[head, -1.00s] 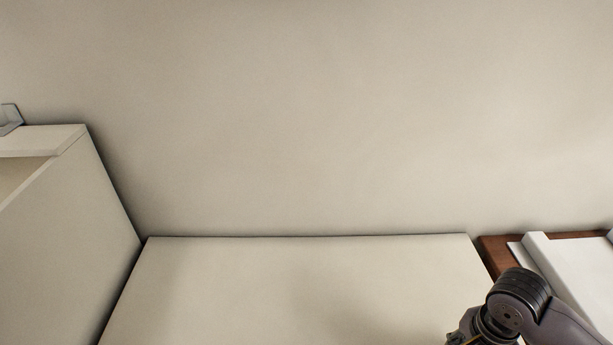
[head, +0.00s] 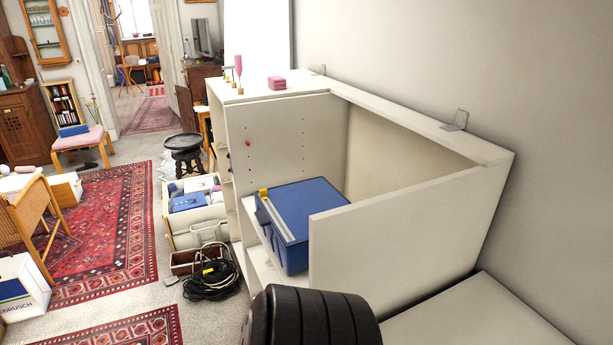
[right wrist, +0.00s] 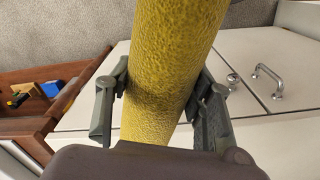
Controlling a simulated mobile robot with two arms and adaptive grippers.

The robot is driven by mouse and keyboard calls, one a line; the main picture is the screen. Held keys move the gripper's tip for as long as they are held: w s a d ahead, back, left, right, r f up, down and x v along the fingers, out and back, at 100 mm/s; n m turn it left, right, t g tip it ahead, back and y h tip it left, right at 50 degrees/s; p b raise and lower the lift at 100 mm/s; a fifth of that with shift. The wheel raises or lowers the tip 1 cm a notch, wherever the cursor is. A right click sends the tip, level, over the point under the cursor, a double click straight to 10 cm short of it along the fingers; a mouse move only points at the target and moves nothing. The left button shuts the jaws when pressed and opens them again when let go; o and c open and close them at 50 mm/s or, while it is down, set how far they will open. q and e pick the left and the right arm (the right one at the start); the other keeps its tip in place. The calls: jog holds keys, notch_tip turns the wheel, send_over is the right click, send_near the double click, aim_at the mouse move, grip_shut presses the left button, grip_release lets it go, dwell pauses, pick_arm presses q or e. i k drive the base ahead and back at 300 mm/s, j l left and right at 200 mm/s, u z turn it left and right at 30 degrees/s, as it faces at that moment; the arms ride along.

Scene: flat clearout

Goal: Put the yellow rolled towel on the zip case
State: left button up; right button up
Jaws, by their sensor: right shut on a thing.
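The yellow rolled towel (right wrist: 172,60) fills the middle of the right wrist view, slanting up and to the right. My right gripper (right wrist: 160,105) is shut on it, with one finger on each side of the roll. The towel does not show in the head view, where only a dark rounded part of my arm shows at the bottom. I cannot tell for sure which thing is the zip case; a flat blue item (head: 190,202) lies in an open box, and another blue item (head: 73,130) lies on a pink-seated chair. My left gripper is not in view.
An open white cabinet (head: 275,135) holds a large blue box (head: 300,215). A pink box (head: 277,83) stands on its top. Coiled cable (head: 212,278) and a black stool (head: 185,152) are on the floor. A red rug (head: 110,235) has clear stretches.

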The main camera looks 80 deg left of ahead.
aim_at(324, 201)
jog(key=k+u, duration=0.4)
jog(key=k+j+u, duration=0.25)
jog(key=k+u, duration=0.15)
jog(key=j+u, duration=0.35)
jog(key=i+j+u, duration=0.1)
jog(key=j+u, duration=0.3)
jog(key=i+j+u, duration=0.15)
jog(key=j+u, duration=0.2)
jog(key=j, duration=0.1)
